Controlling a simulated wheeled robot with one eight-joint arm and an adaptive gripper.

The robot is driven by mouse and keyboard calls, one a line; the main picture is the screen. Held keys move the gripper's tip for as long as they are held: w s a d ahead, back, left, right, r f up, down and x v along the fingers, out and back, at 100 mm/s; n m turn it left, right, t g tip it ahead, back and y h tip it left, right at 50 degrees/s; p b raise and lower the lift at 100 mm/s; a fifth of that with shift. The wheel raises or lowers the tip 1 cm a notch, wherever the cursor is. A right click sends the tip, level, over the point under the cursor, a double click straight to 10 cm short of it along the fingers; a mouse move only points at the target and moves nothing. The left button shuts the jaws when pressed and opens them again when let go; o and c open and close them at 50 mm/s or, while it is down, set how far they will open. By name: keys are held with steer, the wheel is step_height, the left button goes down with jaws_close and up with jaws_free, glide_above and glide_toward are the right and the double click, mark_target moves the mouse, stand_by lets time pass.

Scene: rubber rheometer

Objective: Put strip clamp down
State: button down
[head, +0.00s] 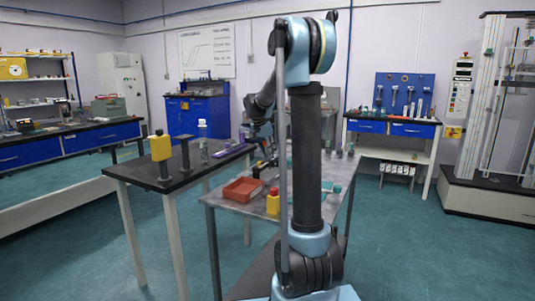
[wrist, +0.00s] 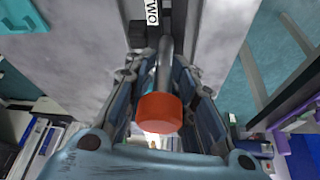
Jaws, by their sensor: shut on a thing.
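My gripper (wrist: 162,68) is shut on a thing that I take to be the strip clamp. In the wrist view it shows as a dark grey bar with a round orange-red end (wrist: 159,112) between the two fingers. A black part with a white label reading "TWO" (wrist: 152,12) lies beyond the fingertips, over a grey surface; I cannot tell whether it belongs to the clamp or touches the surface. In the head view my gripper (head: 264,147) is small, low over the back of the grey table (head: 240,209), and the clamp is hard to make out there.
The grey table holds a red-orange tray (head: 242,190) and a yellow bottle with a red cap (head: 273,201). A black-topped table (head: 135,172) on the left carries a yellow block on a stand (head: 161,148) and a dark post (head: 185,157). My arm hides part of the grey table.

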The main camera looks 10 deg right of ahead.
steer(key=c, duration=1.3)
jaws_free()
steer(key=shift+r, duration=0.1)
steer(key=v, duration=1.2)
